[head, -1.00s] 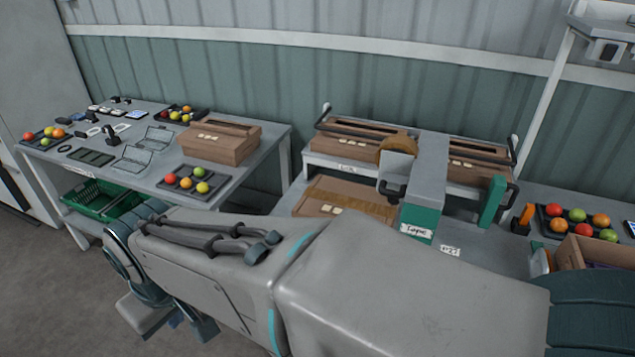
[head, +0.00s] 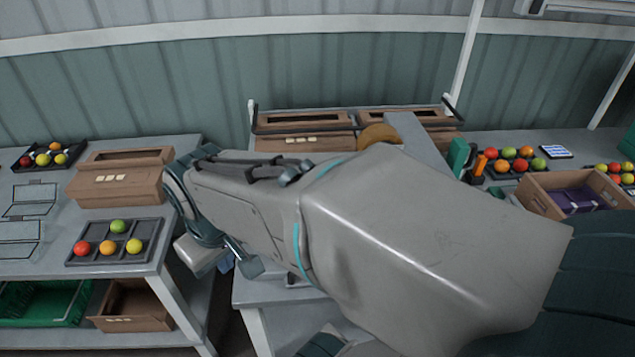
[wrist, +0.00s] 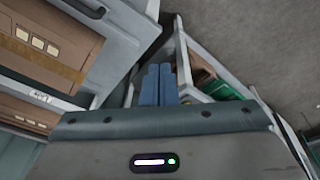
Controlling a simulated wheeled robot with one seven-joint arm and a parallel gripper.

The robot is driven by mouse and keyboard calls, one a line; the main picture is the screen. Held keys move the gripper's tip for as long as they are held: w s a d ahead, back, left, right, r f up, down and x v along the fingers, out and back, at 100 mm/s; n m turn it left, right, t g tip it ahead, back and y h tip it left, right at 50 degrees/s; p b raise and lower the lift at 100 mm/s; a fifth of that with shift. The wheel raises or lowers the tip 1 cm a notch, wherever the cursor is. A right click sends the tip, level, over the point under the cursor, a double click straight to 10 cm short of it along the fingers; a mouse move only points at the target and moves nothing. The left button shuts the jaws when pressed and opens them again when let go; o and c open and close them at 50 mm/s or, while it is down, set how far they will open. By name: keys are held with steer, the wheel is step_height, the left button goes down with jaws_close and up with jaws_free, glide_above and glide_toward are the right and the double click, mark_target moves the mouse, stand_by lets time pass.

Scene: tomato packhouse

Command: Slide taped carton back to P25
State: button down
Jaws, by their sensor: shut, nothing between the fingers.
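A brown carton (wrist: 75,45) with a strip of tan tape along one edge and pale stickers lies on the grey bench, at upper left in the wrist view. In the head view my arm hides it. A small white label (wrist: 40,96) sits beside its taped edge; I cannot read it surely. My gripper (wrist: 158,85) is shut and empty, its blue fingers beside the carton, past the bench edge and apart from it. In the head view the gripper (head: 248,266) hangs low at the gap between the two benches.
Two brown cartons (head: 305,143) (head: 410,118) stand behind a dark rail at the back. A tape dispenser with a tan roll (head: 380,134) stands before them. The left bench (head: 190,225) holds a carton (head: 120,178) and tomato trays (head: 115,242). A green crate (head: 45,303) is below.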

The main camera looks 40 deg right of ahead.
steer(key=w+d+f+n+g+h, duration=0.2)
steer(key=w+d+f+n+g, duration=0.1)
steer(key=d, duration=0.5)
steer(key=w+d+f+n+g+h+p, duration=0.1)
steer(key=w+d+f+n+g+h, duration=0.2)
steer(key=d+f, duration=0.3)
steer(key=w+d+f+n+g+h+p, duration=0.1)
steer(key=w+d+f+n+g+h, duration=0.2)
steer(key=d, duration=0.7)
steer(key=shift+w+d+f, duration=0.3)
steer(key=shift+w+f, duration=0.4)
steer(key=shift+w, duration=0.1)
steer(key=shift+d+f, duration=0.1)
steer(key=shift+d, duration=0.1)
steer(key=s+d+p, duration=0.1)
steer(key=s+d, duration=0.1)
steer(key=d, duration=0.1)
steer(key=s+d+p, duration=0.1)
steer(key=s+d, duration=0.2)
steer(key=s+d+p, duration=0.1)
steer(key=s+d, duration=0.1)
steer(key=d, duration=0.1)
steer(key=shift+s+d, duration=0.15)
steer(key=shift+s, duration=0.25)
steer(key=shift+w+f, duration=0.2)
steer(key=shift+f, duration=0.5)
steer(key=shift+a+f, duration=0.15)
steer(key=shift+a, duration=0.1)
